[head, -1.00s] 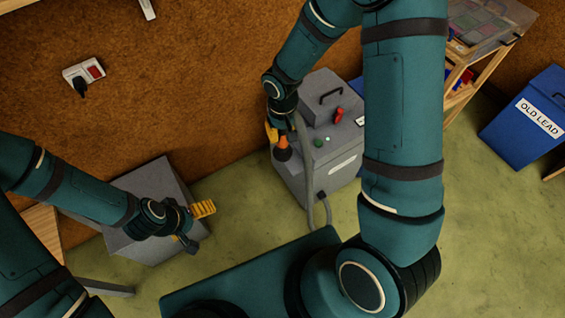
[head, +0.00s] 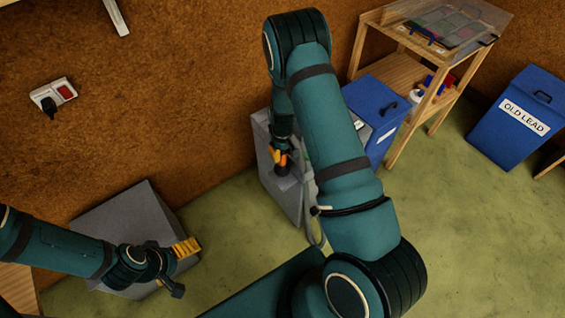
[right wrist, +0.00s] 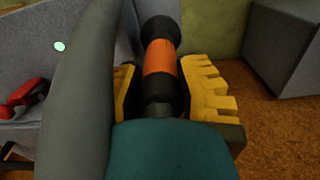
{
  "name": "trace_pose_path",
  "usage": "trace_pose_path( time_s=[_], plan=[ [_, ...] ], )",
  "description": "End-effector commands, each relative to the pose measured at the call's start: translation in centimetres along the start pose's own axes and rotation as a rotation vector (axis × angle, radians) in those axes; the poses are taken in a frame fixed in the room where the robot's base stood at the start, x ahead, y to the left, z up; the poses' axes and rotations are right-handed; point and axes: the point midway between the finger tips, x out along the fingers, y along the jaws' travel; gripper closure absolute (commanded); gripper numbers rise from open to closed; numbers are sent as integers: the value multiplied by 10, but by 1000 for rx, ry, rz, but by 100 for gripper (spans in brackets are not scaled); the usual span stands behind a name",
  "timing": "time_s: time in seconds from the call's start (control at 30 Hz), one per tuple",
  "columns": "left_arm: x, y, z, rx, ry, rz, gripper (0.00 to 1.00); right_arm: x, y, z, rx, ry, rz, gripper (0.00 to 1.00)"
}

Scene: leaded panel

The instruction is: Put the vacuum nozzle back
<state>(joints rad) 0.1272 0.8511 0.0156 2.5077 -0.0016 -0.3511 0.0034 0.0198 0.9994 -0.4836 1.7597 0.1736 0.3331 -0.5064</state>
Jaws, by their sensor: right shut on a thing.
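The vacuum nozzle, black with an orange band (right wrist: 160,62), is between the yellow fingers of my right gripper (right wrist: 175,85), which is shut on it. In the head view, the right gripper (head: 278,158) and the nozzle's orange part (head: 283,160) are at the grey vacuum unit (head: 262,150), largely covered by my right arm. I cannot tell whether the nozzle is seated in a holder. The grey hose (right wrist: 78,90) runs close beside the nozzle. My left gripper (head: 184,250) is over a grey box at the lower left, its opening unclear.
The grey box (head: 125,215) stands by the wall. A blue bin (head: 375,105) stands behind the vacuum, near a wooden rack (head: 400,70). A blue bin marked OLD LEAD (head: 525,120) is at the right. Green floor (head: 460,230) is clear at the lower right.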

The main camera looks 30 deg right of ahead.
Motion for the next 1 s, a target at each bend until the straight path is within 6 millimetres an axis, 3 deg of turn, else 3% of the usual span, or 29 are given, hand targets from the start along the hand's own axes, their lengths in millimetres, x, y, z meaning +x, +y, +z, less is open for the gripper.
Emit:
trace_pose_path(
  time_s=[0.4,0.77,0.8,0.83,0.87,1.0],
  plan=[
    [9,-4,-1,0,5,0,2,42,-1,1,0,-1,0,100],
    [12,-4,-1,1,6,0,2,45,-1,0,0,0,0,100],
    [12,-4,-2,1,6,0,2,45,-1,1,1,0,0,57],
    [11,-4,-2,1,6,0,2,44,-1,1,1,0,0,46],
    [11,-4,-2,1,6,0,2,44,-1,1,1,0,0,42],
    [11,-4,-2,1,6,0,2,44,-1,1,0,0,0,42]
  ],
)
